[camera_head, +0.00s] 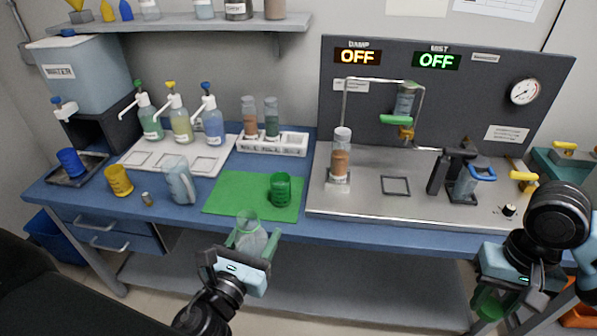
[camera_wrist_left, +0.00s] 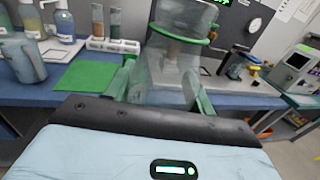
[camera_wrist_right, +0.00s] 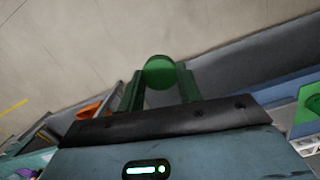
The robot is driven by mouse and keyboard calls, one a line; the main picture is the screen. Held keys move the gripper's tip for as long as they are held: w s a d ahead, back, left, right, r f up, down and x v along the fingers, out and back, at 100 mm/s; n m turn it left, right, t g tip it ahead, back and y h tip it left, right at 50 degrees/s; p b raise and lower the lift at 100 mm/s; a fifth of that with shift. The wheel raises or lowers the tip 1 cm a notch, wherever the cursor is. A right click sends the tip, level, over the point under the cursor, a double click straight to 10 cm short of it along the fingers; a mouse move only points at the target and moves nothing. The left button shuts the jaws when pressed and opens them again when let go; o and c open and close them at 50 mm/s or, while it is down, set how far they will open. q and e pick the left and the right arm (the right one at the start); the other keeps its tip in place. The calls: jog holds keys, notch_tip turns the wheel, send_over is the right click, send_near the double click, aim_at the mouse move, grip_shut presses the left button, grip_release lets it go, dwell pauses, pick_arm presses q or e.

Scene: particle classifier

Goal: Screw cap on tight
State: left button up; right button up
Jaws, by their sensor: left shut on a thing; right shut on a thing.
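A clear jar (camera_head: 250,239) with a green ring near its top is held upright or nearly so between the fingers of my left gripper (camera_head: 249,250), in front of the bench edge. The jar (camera_wrist_left: 165,65) also fills the middle of the left wrist view, and its mouth runs out of that picture. My right gripper (camera_head: 490,298) is low at the lower right, in front of the bench, shut on a green round cap. The cap (camera_wrist_right: 160,72) shows between its fingers in the right wrist view. Jar and cap are far apart.
A green mat (camera_head: 235,203) with a green cup (camera_head: 280,189) lies on the blue bench. A pitcher (camera_head: 179,182) and yellow cup (camera_head: 118,181) stand to its left. The metal rig (camera_head: 360,205) stands right. Open floor lies in front of the bench.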

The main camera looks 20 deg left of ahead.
pick_arm(q)
jog(key=w+d+m+g+h, duration=0.2)
jog(key=w+d+m+h, duration=0.1)
jog(key=d, duration=0.5)
jog(key=w+d+r+m+g+h, duration=0.1)
jog(key=w+d+m+g+h, duration=0.1)
jog(key=d+m+h, duration=0.3)
jog(key=w+d+h, duration=0.1)
jog(key=d+h, duration=0.1)
jog(key=h, duration=0.1)
jog(key=shift+d+h, duration=0.3)
jog(key=shift+d, duration=0.1)
pick_arm(e)
jog(key=w+a+r+m, duration=0.1)
jog(key=a+r+m, duration=0.4)
jog(key=a, duration=0.4)
jog(key=w+a+r+m+y, duration=0.1)
jog(key=w+a+r+m, duration=0.1)
jog(key=a+r+m, duration=0.3)
jog(key=w+a+r+m+t, duration=0.1)
jog(key=a+r+m, duration=0.3)
jog(key=a+r, duration=0.4)
jog(key=a, duration=0.6)
jog(key=shift+w+m, duration=0.4)
jog(key=shift+f, duration=0.2)
jog(key=shift+d+f, duration=0.1)
jog(key=shift+f, duration=1.8)
jog(key=shift+f, duration=0.1)
jog(key=shift+f, duration=0.9)
jog(key=shift+f, duration=0.5)
